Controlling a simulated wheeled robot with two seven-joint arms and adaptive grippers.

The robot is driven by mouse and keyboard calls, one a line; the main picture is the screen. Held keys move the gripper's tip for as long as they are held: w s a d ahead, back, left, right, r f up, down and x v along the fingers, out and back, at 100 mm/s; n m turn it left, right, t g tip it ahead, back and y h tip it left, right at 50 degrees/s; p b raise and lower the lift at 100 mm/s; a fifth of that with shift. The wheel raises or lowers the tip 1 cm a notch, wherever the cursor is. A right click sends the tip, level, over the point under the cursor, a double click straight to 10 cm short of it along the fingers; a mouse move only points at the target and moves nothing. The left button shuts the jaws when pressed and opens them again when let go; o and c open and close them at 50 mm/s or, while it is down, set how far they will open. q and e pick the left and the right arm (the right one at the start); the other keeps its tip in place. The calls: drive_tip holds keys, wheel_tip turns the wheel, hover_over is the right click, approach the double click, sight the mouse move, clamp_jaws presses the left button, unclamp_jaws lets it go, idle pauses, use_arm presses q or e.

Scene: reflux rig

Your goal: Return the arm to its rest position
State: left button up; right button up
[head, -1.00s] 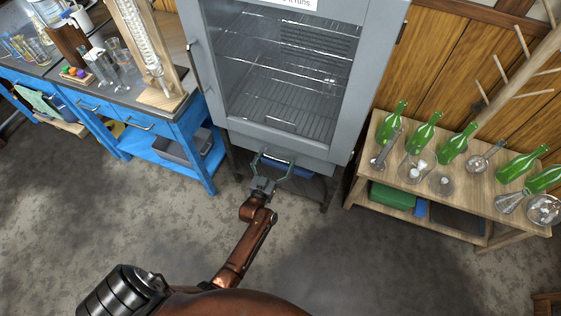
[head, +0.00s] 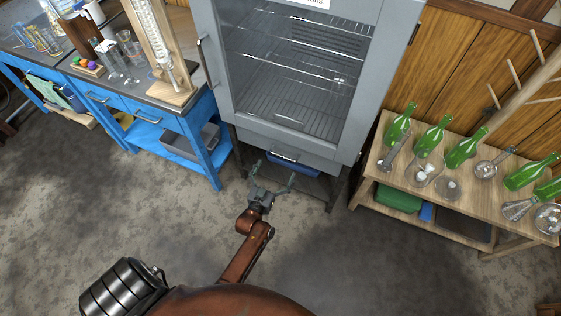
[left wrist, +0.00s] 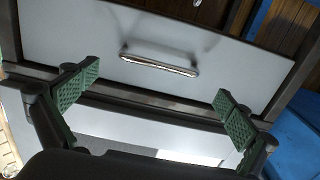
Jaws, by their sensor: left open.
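My left gripper (head: 274,178) is open and empty, in front of and below the grey cabinet (head: 342,148). In the left wrist view its two green-padded fingers (left wrist: 161,98) stand wide apart with nothing between them. Past them is the cabinet's pale lower drawer front with a metal handle (left wrist: 160,62), which also shows in the head view (head: 284,157). The fingers are apart from the handle. My brown left arm (head: 246,254) reaches forward from the bottom of the head view. My right gripper is not in view.
A blue bench (head: 203,110) with glassware stands on the left. A wooden table (head: 462,204) with green bottles and flasks stands on the right. The cabinet's glass door (head: 300,70) is closed, with empty wire shelves behind it. The concrete floor (head: 390,270) around my arm is clear.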

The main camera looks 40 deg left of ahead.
use_arm(q)
drive_tip(key=shift+s+d, duration=0.1)
drive_tip(key=shift+s, duration=0.25)
idle(0.3)
